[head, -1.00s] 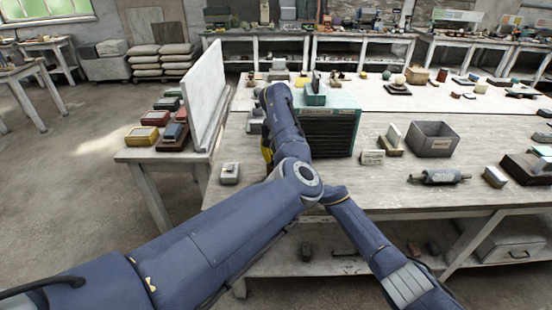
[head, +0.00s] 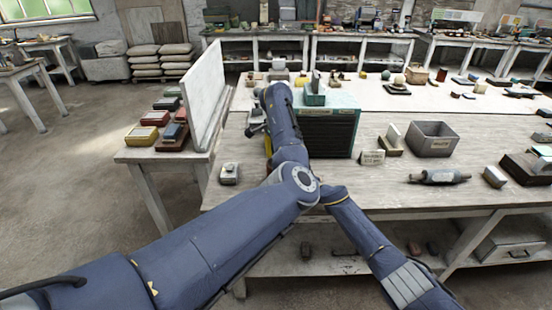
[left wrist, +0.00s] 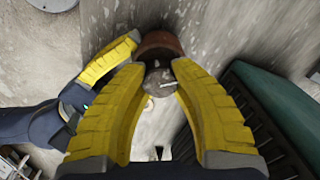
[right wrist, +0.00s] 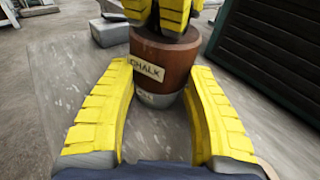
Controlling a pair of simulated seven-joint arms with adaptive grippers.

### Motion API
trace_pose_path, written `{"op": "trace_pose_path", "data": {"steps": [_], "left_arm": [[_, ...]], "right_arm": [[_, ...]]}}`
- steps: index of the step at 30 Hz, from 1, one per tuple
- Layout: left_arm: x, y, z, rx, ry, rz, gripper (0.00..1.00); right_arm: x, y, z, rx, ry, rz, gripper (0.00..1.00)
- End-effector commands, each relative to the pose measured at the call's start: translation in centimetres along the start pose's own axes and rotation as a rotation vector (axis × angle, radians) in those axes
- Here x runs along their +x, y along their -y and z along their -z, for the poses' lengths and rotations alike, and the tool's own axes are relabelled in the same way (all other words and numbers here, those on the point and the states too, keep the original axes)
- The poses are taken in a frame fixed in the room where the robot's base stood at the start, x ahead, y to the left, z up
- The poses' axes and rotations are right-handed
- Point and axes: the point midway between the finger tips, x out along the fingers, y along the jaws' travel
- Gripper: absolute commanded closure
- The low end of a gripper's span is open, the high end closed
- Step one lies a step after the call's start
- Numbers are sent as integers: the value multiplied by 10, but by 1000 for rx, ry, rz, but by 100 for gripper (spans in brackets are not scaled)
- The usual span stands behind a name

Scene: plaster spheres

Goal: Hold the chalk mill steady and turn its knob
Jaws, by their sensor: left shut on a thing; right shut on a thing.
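The chalk mill (right wrist: 165,62) is a brown upright cylinder with a "CHALK" label and a pale grey lower part. My right gripper (right wrist: 158,105) has its yellow fingers on either side of the mill's lower part. My left gripper (left wrist: 160,85) is shut on the mill's top, where a grey round knob (left wrist: 158,84) shows between its fingers in the left wrist view. The left fingers also show above the brown body in the right wrist view. In the head view my arm hides the mill, and only a bit of yellow finger shows beside it.
A dark slatted cabinet with a green top (head: 328,135) stands close to the right of the mill. A pale upright board (head: 203,95) stands to the left. A small grey block (head: 229,174) lies near the bench's front-left. A grey bin (head: 433,140) stands further right.

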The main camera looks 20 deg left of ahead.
Motion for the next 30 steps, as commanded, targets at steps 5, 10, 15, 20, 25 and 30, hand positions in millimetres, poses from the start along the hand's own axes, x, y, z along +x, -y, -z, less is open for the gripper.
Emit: {"op": "trace_pose_path", "data": {"steps": [5, 10, 15, 20, 25, 30], "left_arm": [[2, -3, 3, 173, -3, -5, 100], [2, -4, 3, 336, -3, -5, 100], [2, -4, 3, 498, -4, -4, 100], [2, -5, 3, 651, -4, -5, 100], [3, -6, 3, 812, -4, -5, 100], [3, -6, 3, 975, -6, -4, 100]], "right_arm": [[2, -2, 0, 0, 0, -3, 81], [2, -2, 0, 0, 0, -3, 81], [2, -3, 0, 0, 0, -3, 81], [2, -3, 0, 0, 0, -3, 81], [2, -3, 0, 0, 0, -3, 81], [2, -3, 0, 0, 0, -4, 80]]}}
